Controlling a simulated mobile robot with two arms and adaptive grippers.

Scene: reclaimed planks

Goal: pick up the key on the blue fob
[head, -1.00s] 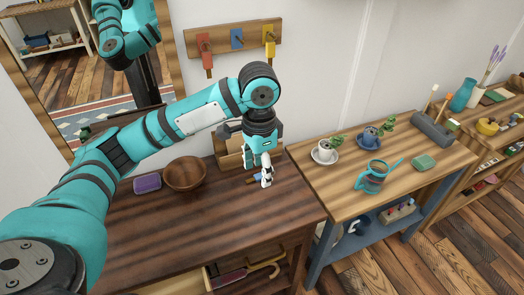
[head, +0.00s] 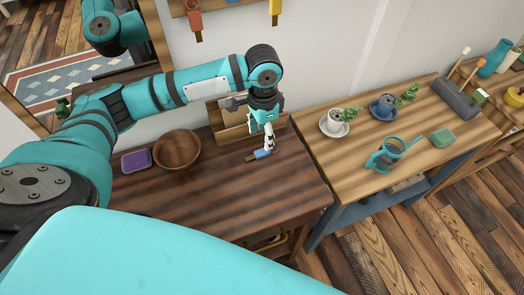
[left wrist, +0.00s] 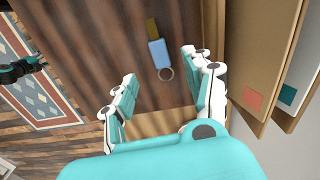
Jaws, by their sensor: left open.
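The blue fob (head: 263,155) lies on the dark wooden table, just below my left gripper (head: 262,138) in the head view. In the left wrist view the blue fob (left wrist: 159,53) carries a brass-coloured key (left wrist: 152,27) at one end and a metal ring (left wrist: 165,74) at the other. My left gripper (left wrist: 162,78) is open and empty, its fingers spread to either side of the ring end, seemingly above the table. My right gripper is out of view.
A wooden organiser (head: 238,137) stands close behind the gripper. A wooden bowl (head: 177,150) and a purple box (head: 136,160) are to the left. The table front is clear. A lighter table with cups (head: 335,123) and a teal watering can (head: 385,154) stands right.

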